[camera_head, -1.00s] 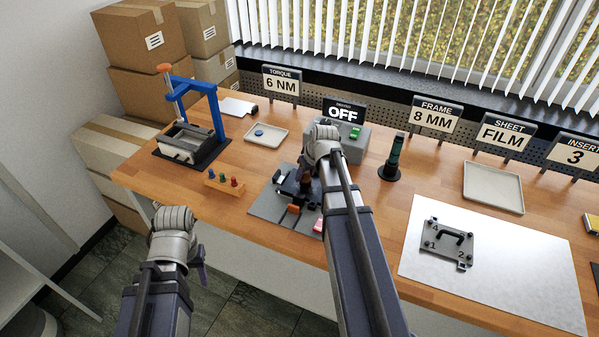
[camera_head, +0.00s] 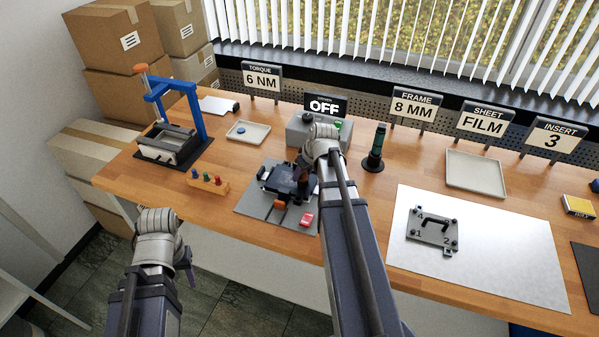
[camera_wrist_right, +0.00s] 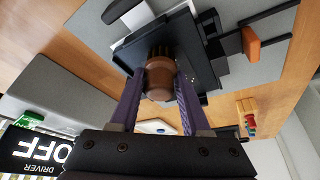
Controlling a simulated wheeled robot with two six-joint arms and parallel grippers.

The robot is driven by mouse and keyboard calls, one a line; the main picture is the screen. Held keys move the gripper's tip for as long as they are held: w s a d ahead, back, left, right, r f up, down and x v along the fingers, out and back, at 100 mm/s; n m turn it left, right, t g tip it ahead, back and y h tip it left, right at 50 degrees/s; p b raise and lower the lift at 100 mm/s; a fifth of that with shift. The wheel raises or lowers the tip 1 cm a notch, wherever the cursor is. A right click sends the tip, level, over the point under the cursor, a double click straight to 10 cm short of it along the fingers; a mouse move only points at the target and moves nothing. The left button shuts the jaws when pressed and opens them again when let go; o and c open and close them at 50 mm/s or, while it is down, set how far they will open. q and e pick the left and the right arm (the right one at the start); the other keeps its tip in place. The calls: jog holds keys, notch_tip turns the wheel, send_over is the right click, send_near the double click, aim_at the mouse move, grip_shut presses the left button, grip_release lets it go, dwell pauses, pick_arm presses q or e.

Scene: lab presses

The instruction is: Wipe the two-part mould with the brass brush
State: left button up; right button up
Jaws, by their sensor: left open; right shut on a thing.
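The mould (camera_head: 272,174) is a dark, flat block on a grey base plate (camera_head: 252,205) near the bench's front edge. In the right wrist view, its dark tray-like face (camera_wrist_right: 205,62) lies beneath my gripper. My right gripper (camera_wrist_right: 160,85) is shut on the brush (camera_wrist_right: 160,80), gripping its round brown handle. The brush's dark end points at the mould face; I cannot tell whether it touches. In the head view the brush (camera_head: 303,178) is partly hidden behind my right wrist. My left gripper (camera_head: 187,262) is open and empty, low in front of the bench, mostly hidden by its wrist.
A grey driver box (camera_head: 300,131), a dark green cylinder on a stand (camera_head: 375,150), a peg block (camera_head: 208,182) and a blue press (camera_head: 190,100) stand around. A numbered plate (camera_head: 432,232) lies right.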

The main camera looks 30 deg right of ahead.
jog(key=shift+w, duration=0.1)
jog(key=shift+w+a, duration=1.25)
jog(key=shift+w, duration=0.1)
jog(key=shift+w, duration=0.1)
jog(key=shift+w+a, duration=1.25)
jog(key=shift+w, duration=0.25)
notch_tip(320, 180, up, 6)
jog(key=p, duration=0.6)
